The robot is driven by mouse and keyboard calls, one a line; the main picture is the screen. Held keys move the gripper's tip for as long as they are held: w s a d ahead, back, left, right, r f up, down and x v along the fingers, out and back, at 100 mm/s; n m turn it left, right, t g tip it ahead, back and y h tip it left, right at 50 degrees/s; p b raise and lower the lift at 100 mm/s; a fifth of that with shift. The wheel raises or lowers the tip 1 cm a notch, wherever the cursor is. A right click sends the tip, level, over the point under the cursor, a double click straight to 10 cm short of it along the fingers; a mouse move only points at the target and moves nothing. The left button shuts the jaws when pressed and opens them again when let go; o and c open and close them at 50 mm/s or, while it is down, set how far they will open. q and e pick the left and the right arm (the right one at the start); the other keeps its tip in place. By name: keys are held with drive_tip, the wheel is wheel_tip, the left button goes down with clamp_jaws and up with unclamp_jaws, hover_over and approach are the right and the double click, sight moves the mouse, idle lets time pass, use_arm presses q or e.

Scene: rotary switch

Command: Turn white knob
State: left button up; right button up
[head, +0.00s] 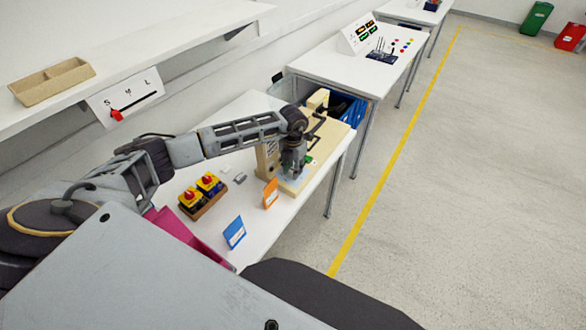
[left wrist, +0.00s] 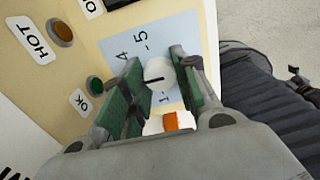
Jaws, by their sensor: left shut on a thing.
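The white knob (left wrist: 157,72) sits on a pale blue dial plate (left wrist: 121,42) with printed numbers, on a cream control panel (left wrist: 75,60). My left gripper (left wrist: 160,78) is shut on the knob, with one green-padded finger on each side of it. In the head view my left gripper (head: 292,172) points down onto the panel (head: 326,141) at the far end of the white table, and it hides the knob there. My right gripper is in neither view.
A green button (left wrist: 94,84) and an orange-brown button (left wrist: 60,32) labelled HOT are beside the dial. An orange card (head: 271,193), a blue card (head: 234,232) and a box with red-and-yellow switches (head: 203,194) stand nearer on the table. Open floor lies to the right.

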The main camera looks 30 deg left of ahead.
sight(293, 170)
use_arm(q)
drive_tip(key=shift+w+r, duration=0.1)
drive_tip(key=shift+r, duration=0.05)
drive_tip(key=o, duration=1)
drive_tip(key=shift+o, duration=0.2)
wheel_tip(293, 170, up, 12)
idle(0.6)
